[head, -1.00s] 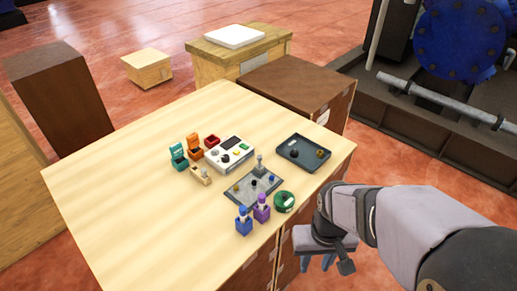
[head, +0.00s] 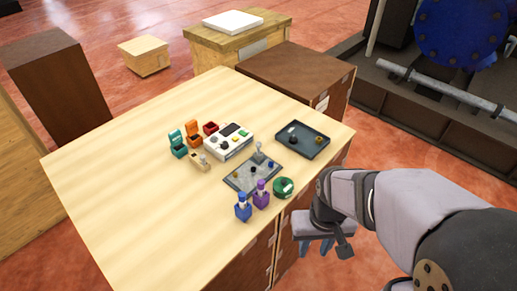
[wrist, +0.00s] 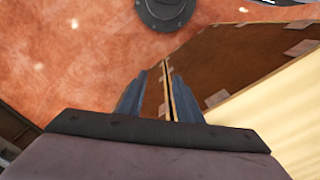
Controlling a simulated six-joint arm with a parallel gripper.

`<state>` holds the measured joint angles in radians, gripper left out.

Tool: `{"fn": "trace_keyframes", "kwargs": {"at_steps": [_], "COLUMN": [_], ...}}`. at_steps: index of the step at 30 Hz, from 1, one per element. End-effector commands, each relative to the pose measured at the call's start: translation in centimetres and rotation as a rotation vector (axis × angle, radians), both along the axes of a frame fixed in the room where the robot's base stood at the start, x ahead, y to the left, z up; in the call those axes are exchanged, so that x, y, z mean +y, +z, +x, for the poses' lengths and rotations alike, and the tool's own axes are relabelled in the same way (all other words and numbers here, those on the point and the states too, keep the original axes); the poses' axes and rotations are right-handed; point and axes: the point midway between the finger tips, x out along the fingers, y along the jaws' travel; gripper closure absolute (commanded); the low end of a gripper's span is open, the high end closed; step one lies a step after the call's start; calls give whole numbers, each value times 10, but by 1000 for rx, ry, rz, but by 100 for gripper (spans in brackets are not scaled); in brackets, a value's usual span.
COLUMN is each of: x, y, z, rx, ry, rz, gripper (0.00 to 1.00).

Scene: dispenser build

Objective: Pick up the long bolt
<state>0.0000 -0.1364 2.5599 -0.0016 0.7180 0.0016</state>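I cannot surely pick out the long bolt; the parts on the table are too small in the head view. A dark tray (head: 318,152) holds a few small dark and yellowish parts. A grey plate (head: 238,181) carries small coloured parts and an upright grey post (head: 259,154). My gripper (head: 316,247) hangs off the table's right front edge, below and right of these things. In the wrist view my gripper (wrist: 156,85) has its two blue-grey fingers apart with nothing held between them. No task part shows in the wrist view.
On the table (head: 130,180) stand a white device (head: 229,150), teal (head: 178,148), orange (head: 194,137) and red (head: 210,128) boxes, a beige piece (head: 200,161), blue (head: 243,210) and purple (head: 261,197) holders and a green round item (head: 284,190). The table's left side is clear.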

Motion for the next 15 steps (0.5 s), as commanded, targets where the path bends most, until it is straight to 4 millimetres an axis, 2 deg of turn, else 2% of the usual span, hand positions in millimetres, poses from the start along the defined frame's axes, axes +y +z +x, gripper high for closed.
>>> {"fn": "trace_keyframes", "kwargs": {"at_steps": [11, 15], "x": [0, 1], "y": [0, 3], "z": [0, 9], "rx": [0, -8], "ry": [0, -2], "rz": [0, -3], "gripper": [69, 69]}}
